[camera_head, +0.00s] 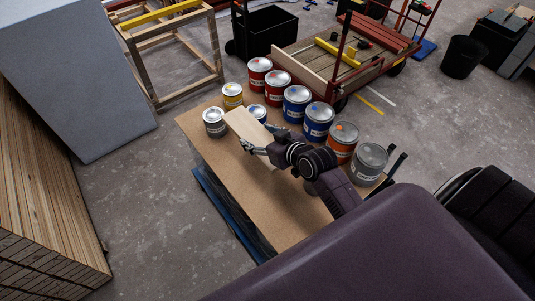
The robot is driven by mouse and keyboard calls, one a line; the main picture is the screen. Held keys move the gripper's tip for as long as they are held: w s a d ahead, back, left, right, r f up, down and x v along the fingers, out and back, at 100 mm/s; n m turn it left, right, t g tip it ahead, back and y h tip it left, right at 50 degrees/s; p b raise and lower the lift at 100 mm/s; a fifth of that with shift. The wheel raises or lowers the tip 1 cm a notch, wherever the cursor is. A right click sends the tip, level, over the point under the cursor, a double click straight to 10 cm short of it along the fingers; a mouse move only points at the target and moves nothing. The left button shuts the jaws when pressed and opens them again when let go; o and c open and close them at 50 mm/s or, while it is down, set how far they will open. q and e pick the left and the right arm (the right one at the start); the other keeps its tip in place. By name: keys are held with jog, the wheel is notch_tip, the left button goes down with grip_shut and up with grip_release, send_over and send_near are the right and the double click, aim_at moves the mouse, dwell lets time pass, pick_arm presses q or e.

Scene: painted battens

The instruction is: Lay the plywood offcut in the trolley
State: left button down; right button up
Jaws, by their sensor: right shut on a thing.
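The plywood offcut (246,124) is a pale, flat rectangular board above the workbench, among the paint tins. My right gripper (262,140) is shut on its near end, and the board points away to the upper left. The board and gripper partly hide a blue tin behind them. The trolley (312,67) stands beyond the bench at the upper middle, with a plank deck and red rails. A yellow level and red boards lie on it. My left gripper is not in view.
Several paint tins, including a red one (277,88) and an orange one (341,142), line the bench (230,172) between the board and the trolley. A black crate (268,32) and a wooden frame (172,60) stand behind. A black bucket (461,56) stands right.

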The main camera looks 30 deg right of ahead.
jog(key=b, duration=0.3)
send_over(260, 174)
notch_tip(260, 174, down, 14)
jog(key=shift+f, duration=0.25)
jog(key=shift+f+b, duration=0.65)
jog(key=shift+f, duration=1.5)
jog(key=shift+f, duration=0.2)
jog(key=o, duration=1.4)
jog(key=shift+s, duration=0.1)
jog(key=shift+c, duration=0.2)
jog(key=shift+r, duration=0.1)
